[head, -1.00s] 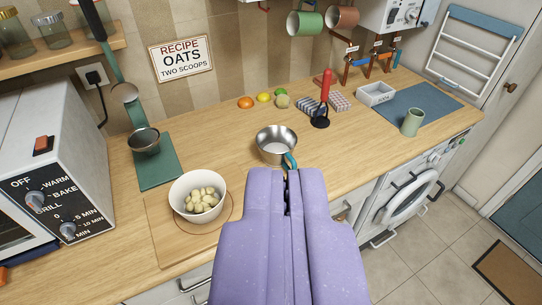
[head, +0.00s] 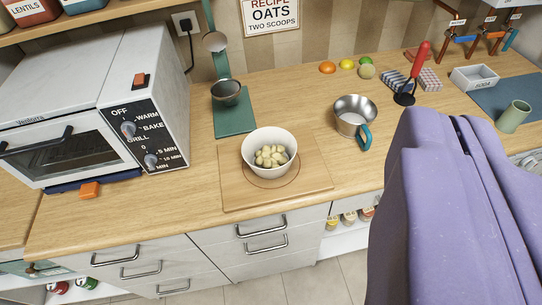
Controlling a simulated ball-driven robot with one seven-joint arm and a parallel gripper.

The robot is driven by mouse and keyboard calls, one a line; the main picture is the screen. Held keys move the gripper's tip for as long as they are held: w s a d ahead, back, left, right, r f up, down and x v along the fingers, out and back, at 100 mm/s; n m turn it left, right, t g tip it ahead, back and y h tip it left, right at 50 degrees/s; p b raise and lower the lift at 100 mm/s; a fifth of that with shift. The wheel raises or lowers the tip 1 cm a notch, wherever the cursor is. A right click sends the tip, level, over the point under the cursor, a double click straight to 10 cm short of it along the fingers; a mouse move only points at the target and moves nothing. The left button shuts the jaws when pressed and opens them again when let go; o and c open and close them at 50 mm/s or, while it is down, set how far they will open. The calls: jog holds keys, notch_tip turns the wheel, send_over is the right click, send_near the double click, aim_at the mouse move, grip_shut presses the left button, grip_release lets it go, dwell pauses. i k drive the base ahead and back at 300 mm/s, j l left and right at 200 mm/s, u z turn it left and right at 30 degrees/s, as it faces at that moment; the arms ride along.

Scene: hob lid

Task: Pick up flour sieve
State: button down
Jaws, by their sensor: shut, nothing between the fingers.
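A steel cup (head: 355,117) with a teal side handle stands on the wooden counter, right of centre, and looks most like the flour sieve. Its handle points toward the front right; I cannot tell if its base is mesh. A dark, round metal bowl (head: 226,92) also stands on a teal base at the back left. My purple gripper (head: 456,120) is at the right of the picture, to the right of the steel cup and apart from it. It is shut and empty.
A white bowl (head: 269,140) of pale pieces stands on a wooden board (head: 235,190). A toaster oven (head: 75,120) is at the left. Fruit, a red-handled masher (head: 420,65), a small grey box (head: 475,78) and a green cup (head: 514,117) stand at the back and right.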

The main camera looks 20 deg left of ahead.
aim_at(354, 114)
jog(key=i+l, duration=0.2)
jog(key=i, duration=0.35)
jog(key=i+l+z, duration=0.1)
jog(key=i, duration=0.45)
jog(key=i+l, duration=0.3)
jog(key=i, duration=0.25)
